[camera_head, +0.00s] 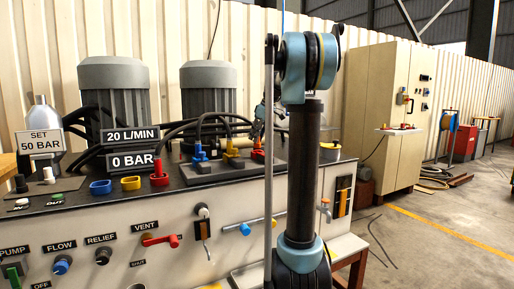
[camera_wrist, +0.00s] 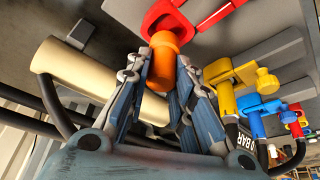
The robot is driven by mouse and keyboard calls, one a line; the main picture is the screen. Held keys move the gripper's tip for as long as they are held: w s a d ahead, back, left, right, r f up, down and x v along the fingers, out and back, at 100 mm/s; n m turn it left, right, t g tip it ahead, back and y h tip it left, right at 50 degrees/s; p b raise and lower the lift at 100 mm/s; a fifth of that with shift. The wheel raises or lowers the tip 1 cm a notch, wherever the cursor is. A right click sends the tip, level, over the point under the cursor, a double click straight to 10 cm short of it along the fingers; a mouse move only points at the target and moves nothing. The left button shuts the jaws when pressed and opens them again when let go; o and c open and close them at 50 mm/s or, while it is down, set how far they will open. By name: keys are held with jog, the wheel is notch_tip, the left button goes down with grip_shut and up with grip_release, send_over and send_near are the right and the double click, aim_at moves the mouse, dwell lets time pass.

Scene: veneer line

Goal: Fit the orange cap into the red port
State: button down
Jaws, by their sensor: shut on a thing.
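The orange cap (camera_wrist: 162,68) is a short round piece held between the two fingertips of my gripper (camera_wrist: 158,75), which is shut on it. In the wrist view the cap's far end overlaps the lower edge of the red port (camera_wrist: 185,14). I cannot tell whether it is touching, inside or just in front. The red port also shows in the head view (camera_head: 258,156), on the bench top beside the yellow fitting.
A yellow fitting (camera_wrist: 227,97) and a blue fitting (camera_wrist: 252,118) stand in a row to the right in the wrist view. A beige cylinder (camera_wrist: 85,75) with black hoses lies close on the left. Two grey motors (camera_head: 115,90) stand behind the bench.

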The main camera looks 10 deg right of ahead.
jog(key=shift+f, duration=2.05)
jog(key=c, duration=1.4)
grip_release()
jog(key=v, duration=1.2)
jog(key=s+a+f+m+h, duration=0.1)
jog(key=s+a+f+m, duration=0.1)
jog(key=s+f, duration=0.7)
jog(key=s+a+f+m+h, duration=0.1)
jog(key=s+a+f+m, duration=0.3)
jog(key=s, duration=0.9)
jog(key=s+d+f+m, duration=0.1)
jog(key=s+f, duration=0.8)
jog(key=f, duration=0.2)
jog(key=s+d+f+m+g+h, duration=0.1)
jog(key=s+d+f+m, duration=0.1)
jog(key=s+f, duration=0.8)
notch_tip(320, 180, down, 3)
jog(key=shift+r, duration=0.25)
